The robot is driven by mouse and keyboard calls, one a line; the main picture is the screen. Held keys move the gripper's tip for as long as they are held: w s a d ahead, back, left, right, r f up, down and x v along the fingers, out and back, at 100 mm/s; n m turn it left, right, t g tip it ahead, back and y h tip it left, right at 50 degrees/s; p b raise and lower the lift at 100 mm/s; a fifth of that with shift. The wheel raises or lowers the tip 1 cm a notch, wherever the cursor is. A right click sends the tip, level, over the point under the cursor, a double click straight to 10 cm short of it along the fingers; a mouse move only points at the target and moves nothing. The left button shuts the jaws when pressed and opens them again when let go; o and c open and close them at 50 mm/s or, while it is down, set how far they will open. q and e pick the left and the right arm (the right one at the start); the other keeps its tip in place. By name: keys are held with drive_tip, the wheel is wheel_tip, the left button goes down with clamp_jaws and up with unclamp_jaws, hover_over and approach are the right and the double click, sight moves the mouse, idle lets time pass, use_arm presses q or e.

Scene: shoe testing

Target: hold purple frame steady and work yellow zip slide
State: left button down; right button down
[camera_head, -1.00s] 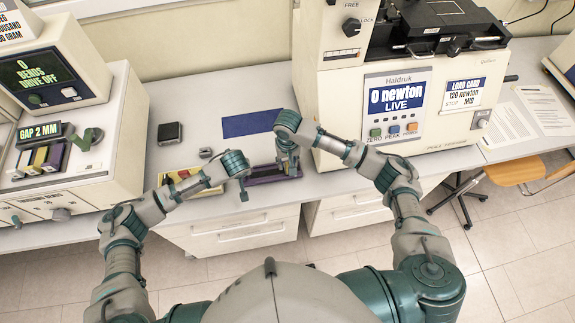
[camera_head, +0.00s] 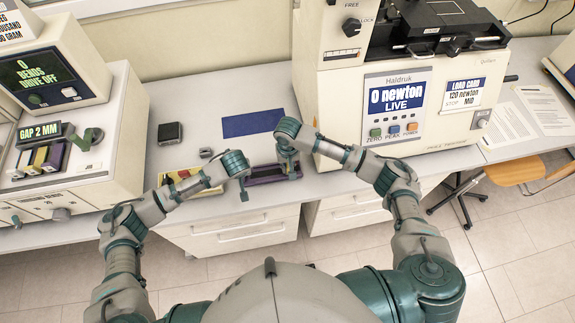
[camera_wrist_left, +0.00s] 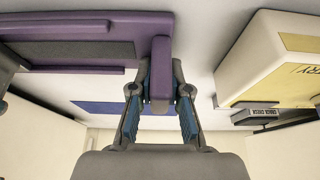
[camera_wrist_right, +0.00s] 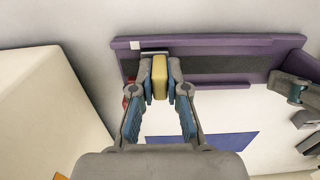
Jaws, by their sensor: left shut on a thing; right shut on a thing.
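The purple frame (camera_head: 268,181) lies near the front edge of the bench, with a dark strip along it. In the left wrist view, my left gripper (camera_wrist_left: 160,92) is shut on the upright purple end (camera_wrist_left: 161,65) of the frame. In the right wrist view, my right gripper (camera_wrist_right: 160,75) is shut on the yellow zip slide (camera_wrist_right: 159,76), in front of the frame's dark strip near one end. The frame (camera_wrist_right: 215,43) spans the top there, with my left gripper (camera_wrist_right: 296,90) at its other end. In the head view the slide is hidden by my right gripper (camera_head: 289,169).
A blue mat (camera_head: 252,123) lies behind the frame. A dark box (camera_head: 170,132) and a small grey block (camera_head: 206,153) stand to the left. A yellow container (camera_head: 184,177) sits partly behind my left arm. The force machine (camera_head: 345,100) stands close on the right.

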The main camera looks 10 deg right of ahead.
use_arm(q)
drive_tip(key=shift+a+f, duration=0.1)
drive_tip(key=shift+f, duration=0.05)
use_arm(e)
drive_tip(key=shift+d, duration=0.3)
drive_tip(key=c, duration=1.2)
unclamp_jaws()
drive_tip(key=shift+o, duration=0.2)
drive_tip(key=shift+r, duration=0.1)
wheel_tip(320, 180, up, 12)
use_arm(q)
drive_tip(key=c, duration=1.1)
unclamp_jaws()
use_arm(e)
drive_tip(key=shift+w, duration=0.1)
use_arm(q)
drive_tip(key=shift+o, duration=0.2)
